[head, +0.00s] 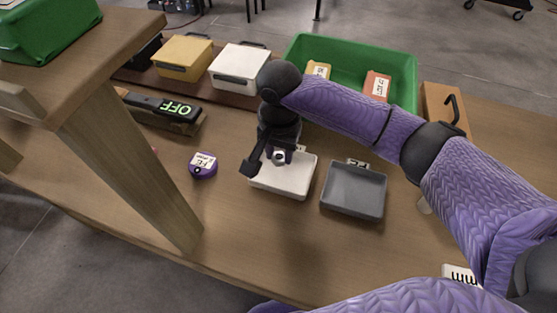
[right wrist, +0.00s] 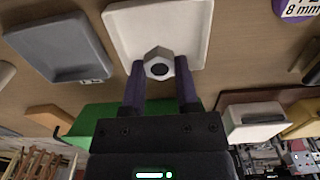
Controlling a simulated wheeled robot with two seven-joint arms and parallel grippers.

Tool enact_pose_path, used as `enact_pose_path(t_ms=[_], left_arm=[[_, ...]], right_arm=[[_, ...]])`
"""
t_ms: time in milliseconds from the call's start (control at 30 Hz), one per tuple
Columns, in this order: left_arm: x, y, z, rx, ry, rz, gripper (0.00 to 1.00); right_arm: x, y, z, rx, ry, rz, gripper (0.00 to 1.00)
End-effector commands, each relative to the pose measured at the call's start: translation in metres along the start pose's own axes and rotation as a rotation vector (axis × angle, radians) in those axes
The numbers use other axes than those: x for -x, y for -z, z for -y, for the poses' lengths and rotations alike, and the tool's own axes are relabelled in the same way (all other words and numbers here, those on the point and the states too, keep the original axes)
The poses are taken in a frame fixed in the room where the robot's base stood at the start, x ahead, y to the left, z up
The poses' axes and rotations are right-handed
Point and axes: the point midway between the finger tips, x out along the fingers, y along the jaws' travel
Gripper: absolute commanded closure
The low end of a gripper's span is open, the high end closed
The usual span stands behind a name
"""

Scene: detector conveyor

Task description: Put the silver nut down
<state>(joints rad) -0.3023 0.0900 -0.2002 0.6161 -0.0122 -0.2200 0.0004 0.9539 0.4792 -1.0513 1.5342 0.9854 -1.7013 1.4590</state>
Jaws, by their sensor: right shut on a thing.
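The silver nut (right wrist: 158,62) is a hexagon with a dark hole. My right gripper (right wrist: 159,75) is shut on it, with one purple finger on each side. In the head view the right gripper (head: 268,160) is over the white tray (head: 293,184), with the nut (head: 279,156) between its fingers. The white tray also shows behind the nut in the right wrist view (right wrist: 190,25). I cannot tell whether the nut touches the tray. My left gripper does not show.
A grey tray (head: 353,190) sits right of the white one. A purple labelled disc (head: 203,166) lies to the left. A detector reading OFF (head: 163,108), yellow (head: 184,58) and white boxes (head: 238,68), and a green bin (head: 350,57) stand behind. A wooden post (head: 135,165) rises front left.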

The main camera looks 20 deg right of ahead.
Motion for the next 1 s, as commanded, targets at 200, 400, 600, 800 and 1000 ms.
enact_pose_path(t_ms=[200,400,600,800,1000], left_arm=[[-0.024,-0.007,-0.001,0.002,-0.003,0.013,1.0],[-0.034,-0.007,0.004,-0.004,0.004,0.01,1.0],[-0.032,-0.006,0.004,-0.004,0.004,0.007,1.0],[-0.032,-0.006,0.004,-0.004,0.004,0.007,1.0],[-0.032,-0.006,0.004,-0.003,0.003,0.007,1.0]], right_arm=[[-0.052,0.0,-0.001,0.001,-0.004,0.002,1.0],[-0.081,-0.001,-0.001,0.004,-0.002,0.0,1.0],[-0.079,0.0,-0.001,0.004,0.0,-0.001,1.0],[-0.081,0.0,-0.001,0.004,0.0,-0.001,0.45],[-0.081,0.0,-0.001,0.004,0.0,-0.001,0.27]])
